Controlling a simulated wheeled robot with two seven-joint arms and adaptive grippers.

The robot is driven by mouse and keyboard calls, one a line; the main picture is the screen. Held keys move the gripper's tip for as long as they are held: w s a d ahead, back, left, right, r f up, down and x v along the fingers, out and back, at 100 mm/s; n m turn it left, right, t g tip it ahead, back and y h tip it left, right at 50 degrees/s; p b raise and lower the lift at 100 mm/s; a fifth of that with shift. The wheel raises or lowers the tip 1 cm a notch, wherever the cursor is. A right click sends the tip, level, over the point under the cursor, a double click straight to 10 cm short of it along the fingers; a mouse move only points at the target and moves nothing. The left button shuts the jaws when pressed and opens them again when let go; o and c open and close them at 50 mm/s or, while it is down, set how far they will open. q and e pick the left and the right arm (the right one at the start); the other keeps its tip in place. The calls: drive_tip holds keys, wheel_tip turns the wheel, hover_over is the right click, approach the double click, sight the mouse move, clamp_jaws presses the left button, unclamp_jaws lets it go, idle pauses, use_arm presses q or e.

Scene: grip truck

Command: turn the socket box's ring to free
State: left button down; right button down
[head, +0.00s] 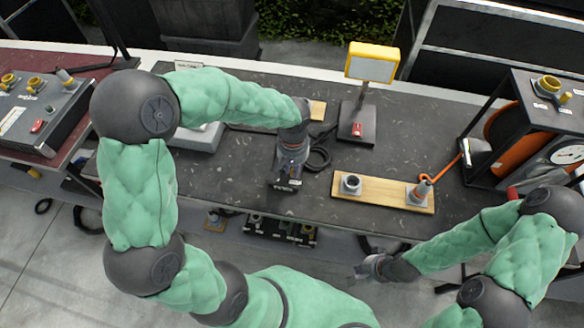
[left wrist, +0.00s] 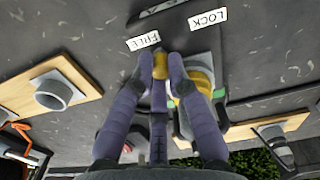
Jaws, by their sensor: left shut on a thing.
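The yellow ring (left wrist: 201,78) sits on a grey socket in the left wrist view, with green marks beside it. White labels on the dark surface beside it read FREE (left wrist: 143,41) and LOCK (left wrist: 208,19). My left gripper (left wrist: 160,64) is shut on the ring's small yellow lug, its fingertips close to the FREE label. In the head view my left gripper (head: 291,166) is over the middle of the table and hides most of the ring and box there. My right gripper (head: 368,268) hangs in front of the table, away from the box; its finger opening is unclear.
A wooden board (head: 382,191) with a grey socket and an orange-cabled plug lies right of my left gripper. A yellow-headed lamp (head: 372,62) stands behind. An orange cable reel (head: 507,135) stands at the right. A grey panel box (head: 45,115) is at the far left.

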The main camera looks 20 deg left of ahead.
use_arm(q)
drive_tip(key=shift+r, duration=0.1)
drive_tip(key=c, duration=1.2)
unclamp_jaws()
wheel_tip(320, 180, up, 12)
drive_tip(key=shift+f, duration=0.1)
